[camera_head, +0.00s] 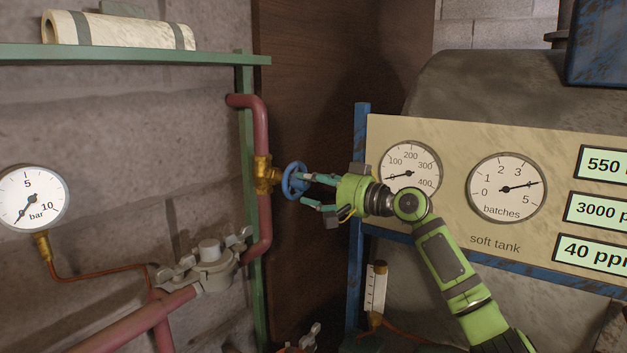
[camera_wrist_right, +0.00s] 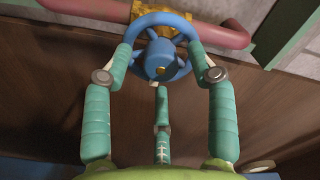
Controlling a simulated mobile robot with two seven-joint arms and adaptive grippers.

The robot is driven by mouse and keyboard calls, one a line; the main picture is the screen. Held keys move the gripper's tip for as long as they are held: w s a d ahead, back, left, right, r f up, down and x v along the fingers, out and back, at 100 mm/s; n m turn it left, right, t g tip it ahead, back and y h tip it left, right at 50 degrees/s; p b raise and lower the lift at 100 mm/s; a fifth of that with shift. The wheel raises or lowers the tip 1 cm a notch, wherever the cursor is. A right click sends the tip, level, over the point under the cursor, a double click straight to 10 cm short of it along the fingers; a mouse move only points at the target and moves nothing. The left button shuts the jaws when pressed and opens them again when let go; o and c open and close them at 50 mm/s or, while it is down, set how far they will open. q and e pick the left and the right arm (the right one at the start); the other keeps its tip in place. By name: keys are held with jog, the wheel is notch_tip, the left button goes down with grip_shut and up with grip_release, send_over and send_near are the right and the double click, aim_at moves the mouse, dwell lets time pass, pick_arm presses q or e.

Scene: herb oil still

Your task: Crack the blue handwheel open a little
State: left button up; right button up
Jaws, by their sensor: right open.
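The blue handwheel (camera_head: 293,180) sits on a brass valve body (camera_head: 264,176) on a red pipe at the wall. In the right wrist view the handwheel (camera_wrist_right: 162,19) faces me, with its spokes and small brass centre showing. My right gripper (camera_head: 306,190) reaches to it from the right. Its teal fingers are spread: two stand at the left and right sides of the wheel's rim, and a third is below the hub. I cannot tell whether the fingertips touch the rim. My left gripper is in neither view.
A beige panel (camera_head: 485,150) with dials and displays stands right, behind my right arm. A blue post (camera_head: 358,230) stands below my wrist. A pressure gauge (camera_head: 28,197) and a grey clamp fitting (camera_head: 209,264) are left. A green shelf (camera_head: 150,57) runs above.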

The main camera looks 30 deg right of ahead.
jog(key=shift+f, duration=0.1)
jog(key=c, duration=1.1)
jog(key=shift+f, duration=0.1)
jog(key=shift+c, duration=0.2)
